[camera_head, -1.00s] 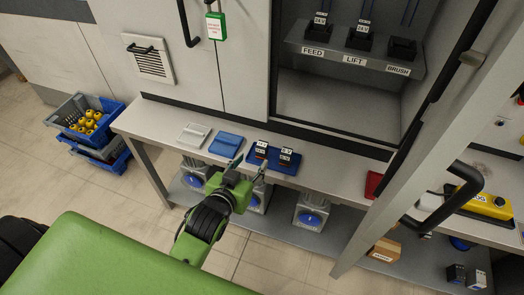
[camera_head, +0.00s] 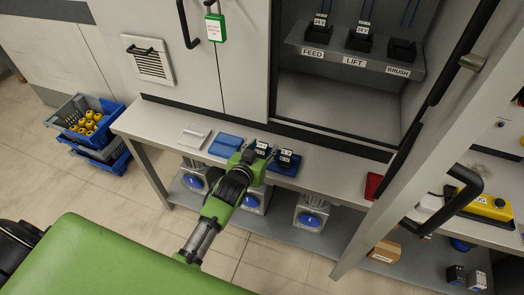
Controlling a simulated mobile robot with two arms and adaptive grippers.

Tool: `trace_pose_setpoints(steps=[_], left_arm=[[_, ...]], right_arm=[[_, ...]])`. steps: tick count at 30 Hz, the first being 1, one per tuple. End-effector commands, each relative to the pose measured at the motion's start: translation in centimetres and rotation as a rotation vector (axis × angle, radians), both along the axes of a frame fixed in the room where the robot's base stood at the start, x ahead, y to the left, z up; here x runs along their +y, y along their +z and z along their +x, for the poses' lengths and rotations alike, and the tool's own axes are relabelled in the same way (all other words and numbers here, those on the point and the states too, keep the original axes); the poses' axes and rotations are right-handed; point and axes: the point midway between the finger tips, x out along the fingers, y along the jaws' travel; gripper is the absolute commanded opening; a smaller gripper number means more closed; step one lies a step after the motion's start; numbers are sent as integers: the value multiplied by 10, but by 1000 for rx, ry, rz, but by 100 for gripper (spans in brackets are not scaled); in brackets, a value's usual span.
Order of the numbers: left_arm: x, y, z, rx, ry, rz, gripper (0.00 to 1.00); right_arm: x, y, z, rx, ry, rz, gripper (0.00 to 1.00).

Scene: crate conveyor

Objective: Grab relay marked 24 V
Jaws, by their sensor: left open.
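Two dark relays with white labels sit on a blue tray (camera_head: 291,170) on the grey bench. The left relay (camera_head: 262,146) is partly hidden by my left gripper; the right relay (camera_head: 285,158) is clear of it. Their labels are too small to read surely. My left gripper (camera_head: 259,152) is open, with its fingers at the left relay; whether they touch it I cannot tell. Two more relays, which seem marked 24 V, stand in the cabinet's FEED socket (camera_head: 318,34) and LIFT socket (camera_head: 359,40). The BRUSH socket (camera_head: 402,50) holds no relay. My right gripper is not in view.
A blue flat case (camera_head: 226,143) and a light grey one (camera_head: 194,136) lie left of the tray. A red tray (camera_head: 373,186) lies to the right. The open cabinet door (camera_head: 420,150) stands at the right. Crates (camera_head: 78,122) are on the floor at left.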

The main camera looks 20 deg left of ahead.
Motion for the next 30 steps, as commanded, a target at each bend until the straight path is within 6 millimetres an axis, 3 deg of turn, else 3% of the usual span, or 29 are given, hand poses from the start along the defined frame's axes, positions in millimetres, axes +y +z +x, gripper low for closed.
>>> trace_pose_setpoints(steps=[4, 9, 23, 28, 30], left_arm=[[0, 0, 0, 0, 0, 0, 43], [0, 0, 0, 0, 0, 0, 1], [0, 8, 0, -2, 0, -1, 1], [0, 36, 1, -7, 0, -1, 1], [-5, 48, -13, -4, 0, -2, 1]], right_arm=[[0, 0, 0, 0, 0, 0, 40], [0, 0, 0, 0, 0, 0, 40], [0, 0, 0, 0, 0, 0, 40], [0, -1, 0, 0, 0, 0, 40], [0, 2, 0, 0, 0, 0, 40]])
